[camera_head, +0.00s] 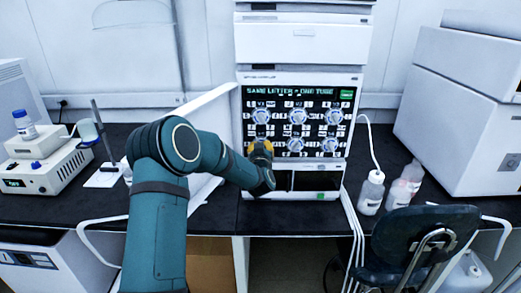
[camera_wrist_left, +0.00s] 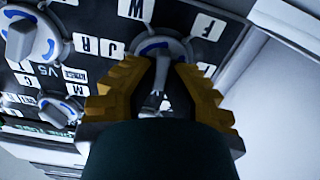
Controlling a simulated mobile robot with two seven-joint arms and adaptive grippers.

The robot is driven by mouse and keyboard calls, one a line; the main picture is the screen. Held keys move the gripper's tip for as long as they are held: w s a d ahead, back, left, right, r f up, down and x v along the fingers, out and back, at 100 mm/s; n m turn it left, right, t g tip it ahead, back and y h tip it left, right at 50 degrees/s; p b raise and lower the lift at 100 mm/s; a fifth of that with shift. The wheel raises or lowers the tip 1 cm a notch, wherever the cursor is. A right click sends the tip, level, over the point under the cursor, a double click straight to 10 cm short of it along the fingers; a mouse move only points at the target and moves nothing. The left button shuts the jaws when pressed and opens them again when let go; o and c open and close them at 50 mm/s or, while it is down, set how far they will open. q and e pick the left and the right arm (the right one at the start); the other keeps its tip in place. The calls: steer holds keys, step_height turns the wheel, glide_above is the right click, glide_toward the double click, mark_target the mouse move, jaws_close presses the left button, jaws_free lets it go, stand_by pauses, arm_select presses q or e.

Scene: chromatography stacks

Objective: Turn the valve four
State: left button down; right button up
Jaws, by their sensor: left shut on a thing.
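The valve panel (camera_head: 300,91) is a black face on a white instrument, with six round white knobs in two rows and the heading "SAME LETTER - ONE TUBE". My left gripper (camera_head: 262,148) is at the lower-left knob and mostly hides it in the head view. In the left wrist view, my left gripper's yellow fingers (camera_wrist_left: 159,90) are shut on the handle of this valve knob (camera_wrist_left: 162,46). Letters W, F, J and R show around it. Its number is hidden. A neighbouring knob (camera_wrist_left: 28,42) and a V5 label are to the left. My right gripper is out of view.
Bottles (camera_head: 371,192) and tubing stand right of the instrument. A chair (camera_head: 425,235) is in front of the bench at right. A small white device (camera_head: 45,170) and a stand are at left. A white panel leans behind my left arm.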

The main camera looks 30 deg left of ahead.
arm_select(q)
steer(key=shift+w+d+r+m, duration=0.1)
steer(key=shift+m, duration=3.4)
steer(key=c, duration=1)
jaws_free()
steer(key=v, duration=1.2)
